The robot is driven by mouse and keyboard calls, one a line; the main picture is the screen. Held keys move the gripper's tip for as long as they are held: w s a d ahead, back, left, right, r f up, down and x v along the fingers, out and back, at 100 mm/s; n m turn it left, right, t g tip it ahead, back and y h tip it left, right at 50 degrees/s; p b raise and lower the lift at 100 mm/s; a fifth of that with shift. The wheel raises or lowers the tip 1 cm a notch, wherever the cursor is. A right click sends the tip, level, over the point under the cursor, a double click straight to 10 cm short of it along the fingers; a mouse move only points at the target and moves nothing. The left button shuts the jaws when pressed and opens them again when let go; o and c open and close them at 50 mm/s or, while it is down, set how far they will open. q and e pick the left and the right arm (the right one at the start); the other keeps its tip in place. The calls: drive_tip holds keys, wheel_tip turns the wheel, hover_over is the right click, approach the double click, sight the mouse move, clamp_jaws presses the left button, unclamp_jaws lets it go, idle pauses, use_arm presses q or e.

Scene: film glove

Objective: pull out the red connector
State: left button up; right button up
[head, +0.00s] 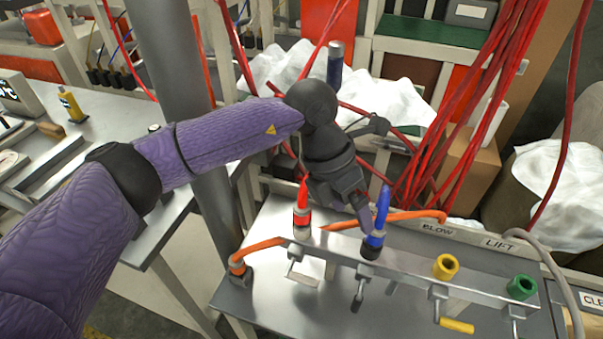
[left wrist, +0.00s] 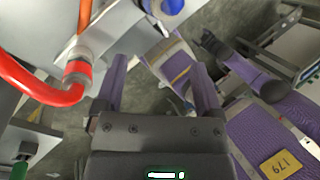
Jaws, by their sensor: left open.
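The red connector (head: 303,208) stands upright at the left end of the metal rail on the bench. My left gripper (head: 342,203) is open, pointing down between the red connector and the blue connector (head: 377,225). In the left wrist view its two fingers (left wrist: 158,88) are apart with nothing held between them. The blue connector (left wrist: 168,6) shows there at the top edge.
A yellow socket (head: 445,266) and a green socket (head: 522,287) sit further right on the rail (head: 410,275). An orange hose (head: 262,245) runs past the connectors. Red cables (head: 480,100) hang behind at the right. A grey post (head: 180,60) stands at the left.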

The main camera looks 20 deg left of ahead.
sight(302, 206)
use_arm(q)
drive_tip(key=a+y, duration=0.1)
drive_tip(key=a, duration=0.1)
drive_tip(key=w+a+r+y, duration=0.1)
drive_tip(key=a+y, duration=0.1)
drive_tip(key=a, duration=0.1)
drive_tip(key=w+a+n+y, duration=0.1)
drive_tip(key=a, duration=0.2)
drive_tip(key=shift+w+a+r+t+y, duration=0.1)
drive_tip(key=shift+w+r+t+y, duration=0.1)
drive_tip(key=shift+t+y, duration=0.15)
wheel_tip(302, 206, down, 10)
drive_tip(key=shift+r+b, duration=0.2)
drive_tip(key=shift+b, duration=0.55)
drive_tip(key=c, duration=1.1)
drive_tip(key=o, duration=1.1)
